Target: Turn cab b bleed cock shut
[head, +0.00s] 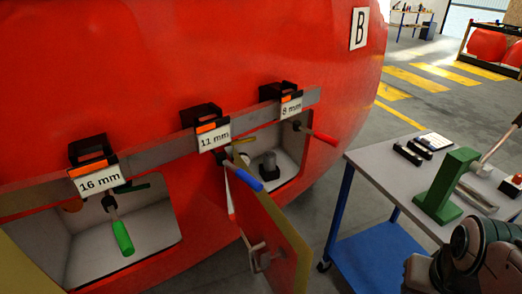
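The red nosecone (240,60) carries a white plate with the letter B (359,28), so it appears to be cab B. Two recesses open in its side. In the left recess (85,257), a dark green lever (132,187) sits near the top, partly behind a hanging tool. In the right recess (292,160), a grey cylindrical fitting (268,165) stands, and a yellow piece (240,152) shows at its left. I cannot tell which part is the bleed cock or its position. My gripper is out of view; only part of my arm shows at lower right.
A rail holds tools labelled 16 mm (101,178), 11 mm (215,136) and 8 mm (291,107), with green, blue and red handles. An open hatch door (283,240) juts out below. A grey-topped cart (375,170) with a green stand (447,185) stands right.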

